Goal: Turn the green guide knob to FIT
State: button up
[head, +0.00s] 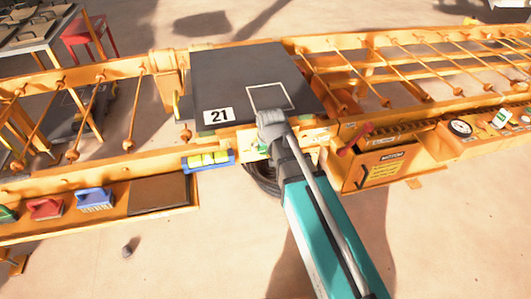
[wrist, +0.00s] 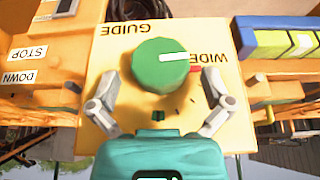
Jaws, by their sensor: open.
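The green guide knob (wrist: 160,66) sits on a pale yellow panel (wrist: 103,62) in the wrist view. Its white pointer line points right, at the upside-down label WIDE (wrist: 207,63), near a small red mark. An upside-down label GUIDE (wrist: 135,28) stands above the knob. I cannot see a FIT label. My gripper (wrist: 160,79) is open, with one finger on each side of the knob and a gap on both sides. In the head view my gripper (head: 270,125) is at the front of the machine and hides most of the panel.
In the head view a dark plate (head: 235,75) marked 21 lies behind the panel. A blue holder with yellow-green blocks (head: 208,160) is left of my gripper. An orange box (head: 383,163) with a red handle is to its right. STOP and DOWN labels (wrist: 25,65) show in the wrist view.

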jog(key=shift+b+x, duration=0.75)
jog(key=shift+x, duration=0.4)
